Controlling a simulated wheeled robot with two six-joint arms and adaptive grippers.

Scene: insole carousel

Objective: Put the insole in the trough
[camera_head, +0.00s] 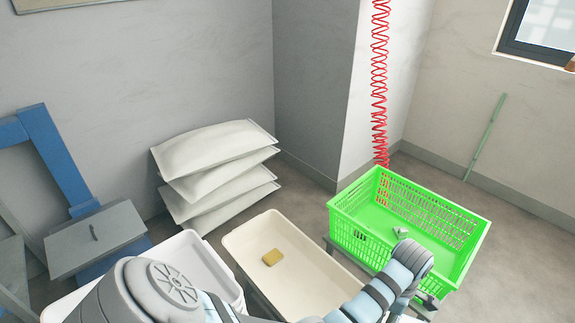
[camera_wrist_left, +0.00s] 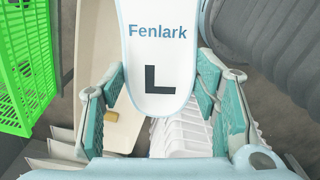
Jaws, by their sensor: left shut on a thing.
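The insole (camera_wrist_left: 157,70) is white, with the name "Fenlark" and a dark letter L on it. It shows in the left wrist view between the fingers of my left gripper (camera_wrist_left: 158,85), which is shut on it. A long cream trough (camera_head: 310,258) stands at the centre of the head view, with a yellow block (camera_head: 272,257) lying in it. In the left wrist view the trough (camera_wrist_left: 92,50) lies below and to the left of the insole, apart from it. In the head view I cannot make out the insole or the left gripper.
A green crate (camera_head: 349,241) stands right of the trough. A white bin (camera_head: 233,291) stands to its left, partly behind my left arm. Stacked pale sacks (camera_head: 215,150) lie behind. A red coiled hose (camera_head: 380,90) hangs above the crate. A grey and blue bench (camera_head: 98,240) stands at left.

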